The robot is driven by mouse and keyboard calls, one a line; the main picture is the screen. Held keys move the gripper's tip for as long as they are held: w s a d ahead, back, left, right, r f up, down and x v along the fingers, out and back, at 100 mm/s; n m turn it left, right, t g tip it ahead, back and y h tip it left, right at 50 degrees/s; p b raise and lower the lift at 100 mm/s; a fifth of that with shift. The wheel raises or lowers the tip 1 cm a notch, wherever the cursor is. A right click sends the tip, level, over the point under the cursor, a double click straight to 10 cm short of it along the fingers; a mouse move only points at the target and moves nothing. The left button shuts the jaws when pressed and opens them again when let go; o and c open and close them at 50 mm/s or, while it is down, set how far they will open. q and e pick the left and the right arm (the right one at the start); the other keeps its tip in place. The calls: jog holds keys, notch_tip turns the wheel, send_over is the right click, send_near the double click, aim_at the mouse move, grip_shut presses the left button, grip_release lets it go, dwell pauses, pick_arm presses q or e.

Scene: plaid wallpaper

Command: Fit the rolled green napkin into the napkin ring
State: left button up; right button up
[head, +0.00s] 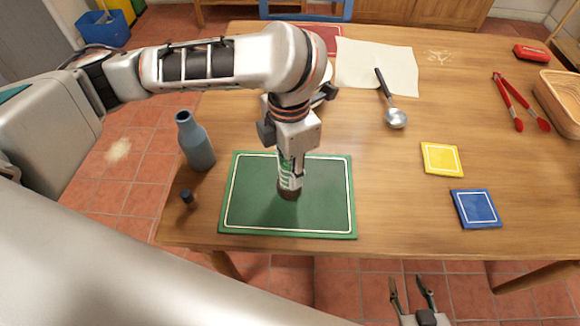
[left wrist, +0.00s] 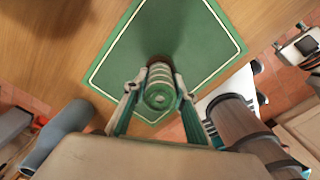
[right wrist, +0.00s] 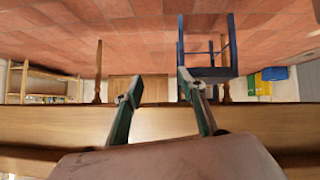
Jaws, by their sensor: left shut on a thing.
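The rolled green napkin (head: 288,175), with pale bands, stands about upright over the green placemat (head: 250,215). My left gripper (head: 291,172) is shut on it from above; the left wrist view shows the roll (left wrist: 160,92) end-on between the fingers (left wrist: 156,100). The dark brown napkin ring (head: 289,192) is at the roll's lower end on the placemat, and its edge shows in the left wrist view (left wrist: 160,60). How far the roll is inside the ring is hidden. My right gripper (head: 412,290) is open and empty in front of the table's near edge; its spread fingers show in the right wrist view (right wrist: 160,90).
A blue-grey bottle (head: 196,142) and a small dark-capped item (head: 188,199) stand left of the placemat. Yellow (head: 441,159) and blue (head: 475,208) squares lie to the right. A scoop (head: 396,118), red tongs (head: 515,105) and a basket (head: 562,100) lie farther back. The table between placemat and squares is clear.

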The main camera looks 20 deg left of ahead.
pick_arm(q)
jog(key=shift+f, duration=0.15)
jog(key=o, duration=1.1)
notch_tip(320, 180, up, 6)
jog(key=shift+w+r+p, duration=0.1)
jog(key=shift+r+p, duration=0.1)
jog(key=shift+p, duration=0.9)
notch_tip(320, 180, up, 6)
jog(key=shift+f+p, duration=0.1)
jog(key=shift+p, duration=0.8)
pick_arm(e)
jog(key=shift+s+a+r, duration=0.2)
jog(key=shift+a+r, duration=0.1)
jog(key=shift+r, duration=0.35)
jog(key=shift+s+a+r, duration=0.15)
jog(key=shift+a+r, duration=0.1)
jog(key=shift+r, duration=0.35)
jog(key=shift+w+d+r, duration=0.1)
jog(key=shift+w+r, duration=0.1)
